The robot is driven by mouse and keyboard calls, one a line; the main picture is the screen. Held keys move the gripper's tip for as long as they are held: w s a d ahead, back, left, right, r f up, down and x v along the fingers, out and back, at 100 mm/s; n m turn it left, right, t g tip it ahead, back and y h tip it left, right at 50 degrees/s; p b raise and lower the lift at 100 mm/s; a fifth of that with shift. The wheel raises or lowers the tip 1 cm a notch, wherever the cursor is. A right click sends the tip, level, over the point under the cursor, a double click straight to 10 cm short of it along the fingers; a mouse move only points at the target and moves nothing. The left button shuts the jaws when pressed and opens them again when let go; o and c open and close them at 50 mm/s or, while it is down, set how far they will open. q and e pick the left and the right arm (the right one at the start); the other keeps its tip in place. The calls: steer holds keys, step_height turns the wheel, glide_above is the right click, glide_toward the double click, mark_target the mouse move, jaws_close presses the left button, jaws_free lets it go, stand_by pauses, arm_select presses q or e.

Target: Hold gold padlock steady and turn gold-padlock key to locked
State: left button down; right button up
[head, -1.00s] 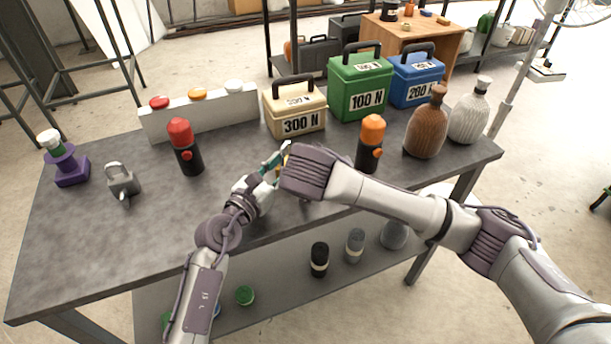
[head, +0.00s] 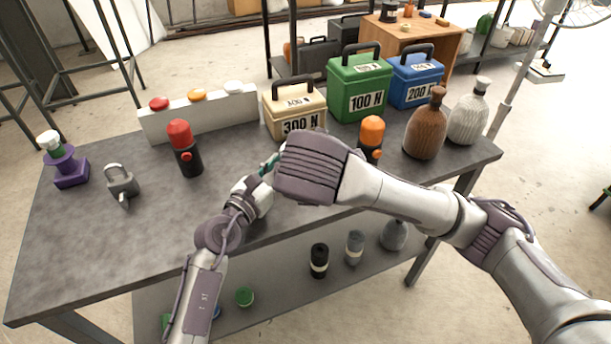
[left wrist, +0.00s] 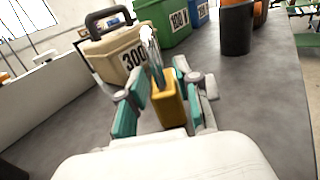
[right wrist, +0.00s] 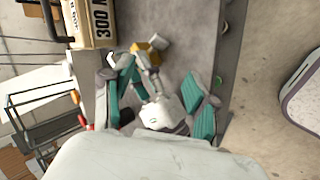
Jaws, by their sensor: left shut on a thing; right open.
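The gold padlock (left wrist: 168,103) is between the teal fingers of my left gripper (left wrist: 165,90), which is shut on it; its pale shackle points away toward the beige box. The padlock also shows in the right wrist view (right wrist: 152,48), at the top middle. My left gripper shows in the head view (head: 268,168) above the table's front part. My right gripper (right wrist: 160,105) is open, its teal fingers spread, with the padlock and left gripper in front of it. In the head view my right wrist hides the right gripper and the padlock. I cannot make out the key.
A grey padlock (head: 122,183) stands on the table's left. A black cylinder with a red top (head: 185,148), a beige 300 N box (head: 294,112) and an orange-topped cylinder (head: 371,135) stand around my arms. The table's left front (head: 90,250) is clear.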

arm_select(q)
steer(key=shift+f, duration=0.1)
arm_select(e)
steer(key=shift+s+a+f, duration=0.1)
steer(key=shift+s+f, duration=0.05)
steer(key=shift+f, duration=0.1)
steer(key=shift+c, duration=1.2)
steer(key=shift+s+a+f+y, duration=0.25)
steer(key=shift+s+f+y, duration=0.35)
steer(key=shift+y, duration=0.6)
steer(key=c, duration=0.5)
steer(key=shift+s+d+m+t+y, duration=0.15)
steer(key=shift+s+m+t+y, duration=0.15)
steer(key=shift+m+y, duration=0.1)
jaws_close()
steer(key=shift+m+t+y, duration=0.8)
steer(key=shift+t+y, duration=0.1)
steer(key=x, duration=0.2)
steer(key=d+x, duration=0.1)
steer(key=x, duration=0.4)
steer(key=shift+w+d+f, duration=0.25)
steer(key=shift+w+d, duration=0.05)
steer(key=shift+w, duration=0.1)
steer(key=w+f, duration=0.1)
steer(key=w+d+f, duration=0.1)
steer(key=shift+f, duration=0.3)
steer(key=shift+w+d+f, duration=0.2)
steer(key=shift+f, duration=0.15)
